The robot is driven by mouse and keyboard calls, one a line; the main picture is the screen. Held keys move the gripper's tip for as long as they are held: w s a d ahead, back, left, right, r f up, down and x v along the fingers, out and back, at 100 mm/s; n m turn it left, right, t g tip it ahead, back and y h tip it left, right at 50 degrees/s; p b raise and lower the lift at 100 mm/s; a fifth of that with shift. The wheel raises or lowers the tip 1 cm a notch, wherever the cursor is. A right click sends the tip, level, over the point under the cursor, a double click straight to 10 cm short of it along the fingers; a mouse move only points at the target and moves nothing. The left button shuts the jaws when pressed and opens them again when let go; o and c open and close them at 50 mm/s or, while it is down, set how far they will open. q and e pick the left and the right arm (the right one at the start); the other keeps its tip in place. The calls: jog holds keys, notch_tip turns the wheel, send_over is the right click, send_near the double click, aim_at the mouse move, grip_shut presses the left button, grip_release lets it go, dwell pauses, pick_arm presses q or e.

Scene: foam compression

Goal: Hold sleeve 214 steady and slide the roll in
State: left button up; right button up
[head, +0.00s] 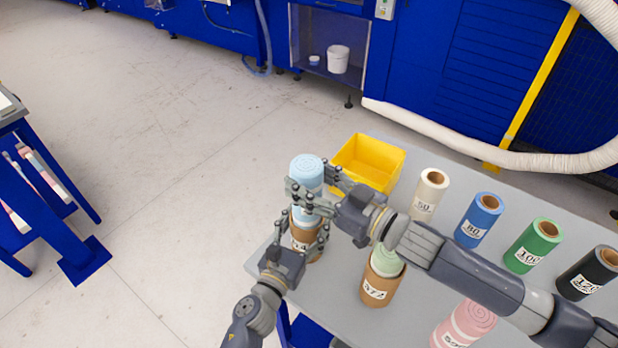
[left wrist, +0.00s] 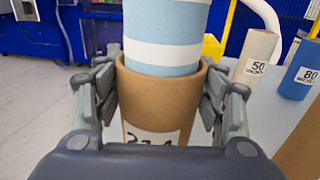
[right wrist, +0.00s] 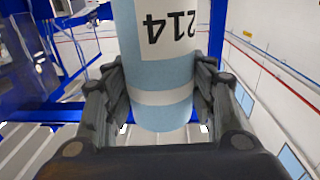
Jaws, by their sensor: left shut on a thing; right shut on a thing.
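The brown cardboard sleeve (head: 306,247) stands upright near the table's left edge. In the left wrist view, the sleeve (left wrist: 160,108) carries a white label, partly cut off, that reads 214. My left gripper (head: 303,236) is shut around the sleeve just below its mouth. The light blue foam roll (head: 307,168) with white bands is upright above it. Its lower end (left wrist: 165,45) sits inside the sleeve's mouth; how deep is hidden by the rim. My right gripper (head: 318,195) is shut on the roll. The roll's 214 label shows upside down in the right wrist view (right wrist: 168,25).
A yellow bin (head: 372,160) stands behind the sleeve. White, blue, green and black rolls line the grey table's right side. Open floor lies left.

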jog(key=shift+f, duration=0.25)
jog(key=shift+f, duration=1.5)
jog(key=shift+f, duration=0.2)
